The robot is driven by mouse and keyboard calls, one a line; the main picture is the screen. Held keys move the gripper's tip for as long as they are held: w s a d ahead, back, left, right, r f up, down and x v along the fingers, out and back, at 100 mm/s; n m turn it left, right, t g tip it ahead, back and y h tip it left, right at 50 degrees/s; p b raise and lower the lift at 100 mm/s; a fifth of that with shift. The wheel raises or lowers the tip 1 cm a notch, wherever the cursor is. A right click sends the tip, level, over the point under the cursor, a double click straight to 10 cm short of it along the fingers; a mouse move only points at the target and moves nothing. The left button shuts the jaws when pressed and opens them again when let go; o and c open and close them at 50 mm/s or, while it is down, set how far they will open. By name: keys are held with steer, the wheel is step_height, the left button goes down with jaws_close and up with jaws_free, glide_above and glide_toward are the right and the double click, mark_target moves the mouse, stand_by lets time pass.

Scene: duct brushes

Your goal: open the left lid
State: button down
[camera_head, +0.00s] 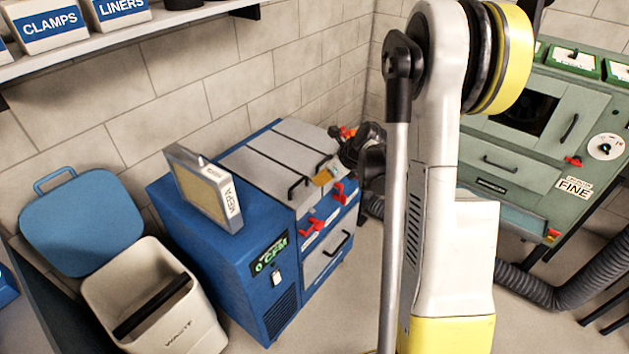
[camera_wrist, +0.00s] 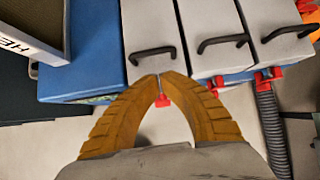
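The left lid (camera_head: 252,172) is a flat grey panel on top of the blue cabinet (camera_head: 180,212), lying closed. In the wrist view the left lid (camera_wrist: 150,22) carries a black bar handle (camera_wrist: 152,54). My gripper (camera_head: 321,179) is over the cabinet's front edge, near the lid handles.
The middle lid (camera_wrist: 208,20) and right lid (camera_wrist: 268,15) lie closed beside it, each with a black handle. A HEPA filter (camera_head: 205,190) stands on the cabinet's left part. Red latches (camera_head: 312,226) are on the front. A waste bin (camera_head: 150,290) stands left.

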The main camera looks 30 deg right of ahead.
mark_target(302, 190)
steer(key=b+x, duration=0.3)
steer(key=x, duration=0.5)
steer(key=shift+w+f, duration=0.2)
steer(key=shift+r, duration=0.15)
